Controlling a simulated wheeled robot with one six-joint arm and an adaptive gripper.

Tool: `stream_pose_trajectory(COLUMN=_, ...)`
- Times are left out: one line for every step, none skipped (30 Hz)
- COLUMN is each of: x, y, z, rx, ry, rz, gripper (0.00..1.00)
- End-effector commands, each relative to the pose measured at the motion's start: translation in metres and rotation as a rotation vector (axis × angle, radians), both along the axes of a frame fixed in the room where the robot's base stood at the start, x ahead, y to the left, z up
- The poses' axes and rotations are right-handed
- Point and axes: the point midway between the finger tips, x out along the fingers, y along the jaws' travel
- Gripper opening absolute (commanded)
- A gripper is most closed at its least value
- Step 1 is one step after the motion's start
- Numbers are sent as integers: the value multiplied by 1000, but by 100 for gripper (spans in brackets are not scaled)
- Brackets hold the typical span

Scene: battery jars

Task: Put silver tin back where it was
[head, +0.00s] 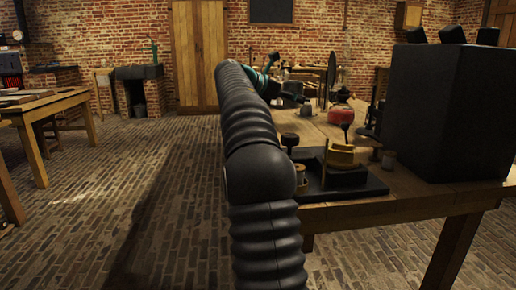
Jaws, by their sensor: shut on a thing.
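My gripper (291,98) is at the far end of my arm, past its teal section, over the left part of the wooden table. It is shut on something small. A dull grey shape, seemingly the silver tin (306,112), shows at the fingertips. It is too small and dark to tell its outline, or whether it touches the table. My arm hides part of the table's left edge.
The wooden table (424,207) bears a big black box (444,112) at right, a red jar (341,113), a dark base with a brass-coloured block (341,156), and a small grey cylinder (388,160). Another table (62,101) stands left. The brick floor between is clear.

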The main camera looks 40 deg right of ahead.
Motion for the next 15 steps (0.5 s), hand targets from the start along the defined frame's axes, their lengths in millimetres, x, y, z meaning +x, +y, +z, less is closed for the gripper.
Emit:
stream_pose_trajectory(x=0, y=1, z=-4, rx=0, ry=0, rz=-2, gripper=22)
stream_pose_trajectory(x=0, y=3, z=-7, rx=1, ry=-1, rz=-3, gripper=22)
stream_pose_trajectory(x=2, y=8, z=-11, rx=1, ry=0, rz=-2, gripper=22)
stream_pose_trajectory(x=3, y=12, z=-14, rx=1, ry=1, rz=-2, gripper=22)
stream_pose_trajectory(x=5, y=17, z=-17, rx=1, ry=1, rz=-1, gripper=22)
stream_pose_trajectory(x=8, y=25, z=-22, rx=1, ry=0, rz=1, gripper=22)
stream_pose_trajectory(x=10, y=31, z=-26, rx=1, ry=0, rz=1, gripper=22)
stream_pose_trajectory(x=12, y=36, z=-30, rx=1, ry=1, rz=0, gripper=22)
stream_pose_trajectory(x=14, y=44, z=-34, rx=1, ry=0, rz=0, gripper=22)
stream_pose_trajectory(x=16, y=49, z=-38, rx=1, ry=0, rz=0, gripper=22)
stream_pose_trajectory(x=18, y=55, z=-41, rx=1, ry=1, rz=0, gripper=22)
stream_pose_trajectory(x=20, y=63, z=-46, rx=0, ry=1, rz=-1, gripper=22)
stream_pose_trajectory(x=22, y=68, z=-49, rx=0, ry=0, rz=-1, gripper=22)
stream_pose_trajectory(x=24, y=73, z=-53, rx=0, ry=0, rz=0, gripper=22)
stream_pose_trajectory(x=26, y=80, z=-57, rx=0, ry=1, rz=-1, gripper=22)
